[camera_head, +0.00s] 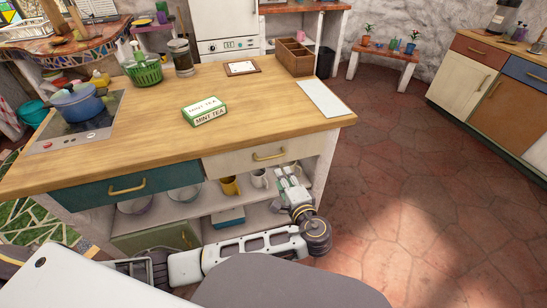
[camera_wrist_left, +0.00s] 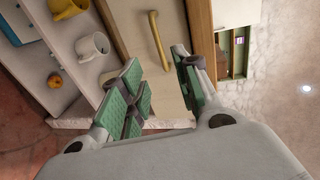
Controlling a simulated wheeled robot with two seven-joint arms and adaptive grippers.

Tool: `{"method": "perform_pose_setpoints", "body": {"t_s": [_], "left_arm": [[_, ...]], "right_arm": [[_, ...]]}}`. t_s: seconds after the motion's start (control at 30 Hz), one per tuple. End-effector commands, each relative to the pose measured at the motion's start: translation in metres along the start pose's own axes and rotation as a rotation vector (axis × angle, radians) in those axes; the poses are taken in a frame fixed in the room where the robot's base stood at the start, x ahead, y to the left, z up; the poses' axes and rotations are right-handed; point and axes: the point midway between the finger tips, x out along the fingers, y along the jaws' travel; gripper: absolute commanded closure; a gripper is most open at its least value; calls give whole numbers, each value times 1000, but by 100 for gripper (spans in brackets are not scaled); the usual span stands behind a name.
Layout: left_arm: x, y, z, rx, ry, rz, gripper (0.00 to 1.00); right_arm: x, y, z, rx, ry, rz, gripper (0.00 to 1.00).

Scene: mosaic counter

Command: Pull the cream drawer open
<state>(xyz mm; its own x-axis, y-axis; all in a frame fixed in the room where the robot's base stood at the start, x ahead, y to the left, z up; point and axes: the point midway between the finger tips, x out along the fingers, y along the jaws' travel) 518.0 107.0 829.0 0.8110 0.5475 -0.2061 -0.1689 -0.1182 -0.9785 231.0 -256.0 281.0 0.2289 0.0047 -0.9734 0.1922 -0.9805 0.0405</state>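The cream drawer (camera_head: 228,165) is in the right half of the island's front, under the wooden top, and looks closed. Its brass bar handle (camera_head: 269,156) also shows in the left wrist view (camera_wrist_left: 158,38). My left gripper (camera_head: 287,177) is just below and right of the handle in the head view. In the left wrist view its green-padded fingers (camera_wrist_left: 158,62) are spread apart with nothing between them. The handle lies ahead of the gap between them, and I see no contact. My right gripper is not in view.
A teal drawer (camera_head: 95,191) is left of the cream one. Yellow (camera_head: 230,186) and white (camera_head: 259,178) mugs stand on the open shelf below, close to my left gripper. A mint tea box (camera_head: 204,110) lies on the top. The floor (camera_head: 430,170) to the right is clear.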

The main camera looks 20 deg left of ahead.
Motion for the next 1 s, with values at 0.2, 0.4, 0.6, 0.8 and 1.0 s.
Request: {"method": "perform_pose_setpoints", "body": {"t_s": [0.2, 0.4, 0.6, 0.8, 1.0], "left_arm": [[4, 0, 0, 1, 0, 0, 68], [18, 0, 0, 1, -1, 0, 68], [43, 0, 0, 1, -2, -2, 68], [69, 1, 0, 2, -1, -1, 68], [95, 1, 0, 2, -1, -1, 68]], "right_arm": [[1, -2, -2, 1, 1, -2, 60], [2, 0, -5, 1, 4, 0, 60], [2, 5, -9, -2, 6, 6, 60], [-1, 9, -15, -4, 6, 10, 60], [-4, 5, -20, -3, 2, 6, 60]]}}
